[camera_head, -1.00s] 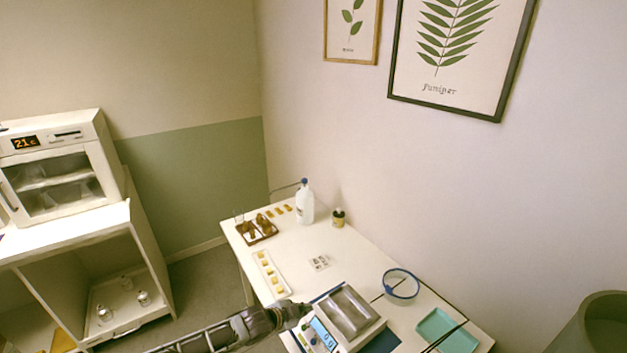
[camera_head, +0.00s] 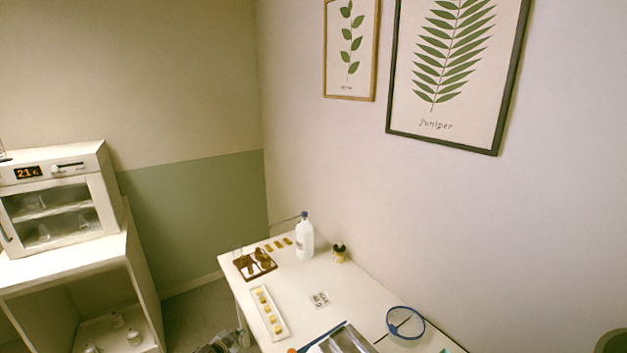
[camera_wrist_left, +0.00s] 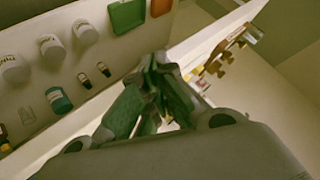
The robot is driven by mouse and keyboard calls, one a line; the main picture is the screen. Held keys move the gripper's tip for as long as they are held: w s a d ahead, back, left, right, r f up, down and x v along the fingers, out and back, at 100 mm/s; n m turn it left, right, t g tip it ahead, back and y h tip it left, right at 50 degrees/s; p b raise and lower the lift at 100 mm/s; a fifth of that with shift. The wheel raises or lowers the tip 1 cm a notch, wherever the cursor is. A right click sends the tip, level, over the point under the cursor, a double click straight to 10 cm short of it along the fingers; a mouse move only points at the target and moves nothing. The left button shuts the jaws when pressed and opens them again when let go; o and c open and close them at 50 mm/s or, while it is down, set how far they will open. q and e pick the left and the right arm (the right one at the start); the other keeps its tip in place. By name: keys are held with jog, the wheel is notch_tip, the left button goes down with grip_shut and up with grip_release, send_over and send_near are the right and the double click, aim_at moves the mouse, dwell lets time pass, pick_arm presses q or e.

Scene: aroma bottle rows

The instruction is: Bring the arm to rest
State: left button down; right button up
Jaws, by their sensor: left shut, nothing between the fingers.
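My left gripper (camera_wrist_left: 160,70) is shut and empty in the left wrist view, with its fingertips together near the picture's middle. In the head view only a small dark part of my left arm shows at the bottom edge, beside the left side of the white table (camera_head: 360,287). The gripper appears clear of the things on the table. My right gripper is in neither view.
The table holds a brown rack (camera_head: 254,264), a white tray (camera_head: 282,330) with yellow pieces, a white bottle (camera_head: 305,238), a small dark-capped jar (camera_head: 339,254) and a blue-rimmed bowl (camera_head: 405,322). A white cabinet with an oven (camera_head: 55,203) stands at left.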

pick_arm(q)
jog(key=s+a+f+n+g+y+b, duration=0.1)
jog(key=s+a+f+n+g, duration=0.15)
jog(key=s+f, duration=1.05)
jog(key=s+a+f+n+g+y, duration=0.15)
jog(key=s+a+f, duration=0.25)
jog(key=s+f, duration=0.9)
jog(key=s+d+f+n+g, duration=0.1)
jog(key=s+f, duration=0.3)
jog(key=s, duration=0.9)
jog(key=s+d+f+g+b, duration=0.1)
jog(key=s+d+f, duration=0.3)
jog(key=s, duration=0.8)
jog(key=s+d+f+n+g, duration=0.1)
jog(key=s+d+f+g, duration=0.2)
jog(key=s, duration=1)
jog(key=shift+s+f+n+g+h+b, duration=0.3)
jog(key=shift+f+h+b, duration=0.15)
jog(key=shift+f, duration=0.3)
